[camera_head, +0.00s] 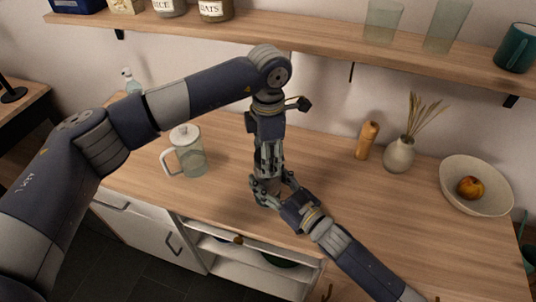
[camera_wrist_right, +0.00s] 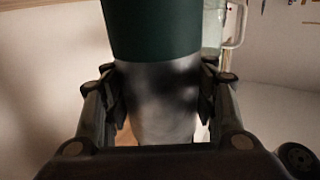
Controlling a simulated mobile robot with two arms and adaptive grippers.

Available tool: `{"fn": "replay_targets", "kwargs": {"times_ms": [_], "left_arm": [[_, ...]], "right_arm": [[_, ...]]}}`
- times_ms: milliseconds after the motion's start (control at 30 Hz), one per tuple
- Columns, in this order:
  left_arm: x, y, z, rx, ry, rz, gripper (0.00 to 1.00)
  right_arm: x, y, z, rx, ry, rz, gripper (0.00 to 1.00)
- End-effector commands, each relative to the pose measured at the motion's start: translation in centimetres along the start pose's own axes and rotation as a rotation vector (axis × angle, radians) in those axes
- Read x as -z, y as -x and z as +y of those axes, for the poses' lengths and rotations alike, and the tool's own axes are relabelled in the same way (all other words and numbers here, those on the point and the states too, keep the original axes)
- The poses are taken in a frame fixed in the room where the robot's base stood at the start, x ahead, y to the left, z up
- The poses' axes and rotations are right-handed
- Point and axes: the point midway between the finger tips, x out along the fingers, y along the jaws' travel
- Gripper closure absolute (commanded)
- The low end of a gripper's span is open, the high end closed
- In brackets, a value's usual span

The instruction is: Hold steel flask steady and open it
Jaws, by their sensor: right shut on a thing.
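The steel flask (camera_wrist_right: 160,95) shows in the right wrist view as a bare steel cylinder with a dark green section (camera_wrist_right: 150,30) in the upper part of the picture. My right gripper (camera_head: 270,187) comes in from the lower right in the head view. In its wrist view the right fingers (camera_wrist_right: 163,98) press on both sides of the steel part. My left gripper (camera_head: 268,167) points straight down just above the right one. Whether it grips anything is unclear. In the head view the two grippers hide nearly all of the flask, and its top is out of the wrist view.
A glass jug (camera_head: 190,152) stands left of the grippers on the wooden counter (camera_head: 345,205). A wooden mill (camera_head: 367,140), a vase (camera_head: 399,154) and a bowl with fruit (camera_head: 476,200) stand to the right. A shelf (camera_head: 300,42) runs above. The counter's middle right is clear.

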Motion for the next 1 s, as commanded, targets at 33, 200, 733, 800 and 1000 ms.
{"fn": "replay_targets", "kwargs": {"times_ms": [33, 200, 733, 800, 1000], "left_arm": [[0.0, 0.0, 0.0, 0.0, 0.0, 0.0, 0.75], [0.0, 0.1, 0.0, 0.0, -0.001, 0.0, 0.75], [0.0, 1.8, 0.0, -0.002, -0.001, -0.001, 0.75], [0.0, 2.0, 0.0, -0.002, -0.001, -0.001, 0.75], [0.0, 2.2, 0.0, 0.0, -0.001, 0.0, 0.75]], "right_arm": [[-0.4, 0.1, -0.1, -0.001, -0.004, -0.007, 1.0], [-0.4, 0.1, -0.1, -0.001, -0.004, -0.007, 1.0], [-0.4, 0.1, 0.0, -0.001, -0.003, -0.007, 1.0], [-0.4, 0.1, 0.0, -0.001, -0.003, -0.007, 1.0], [-0.4, 0.1, -0.1, -0.001, -0.003, -0.007, 1.0]]}}
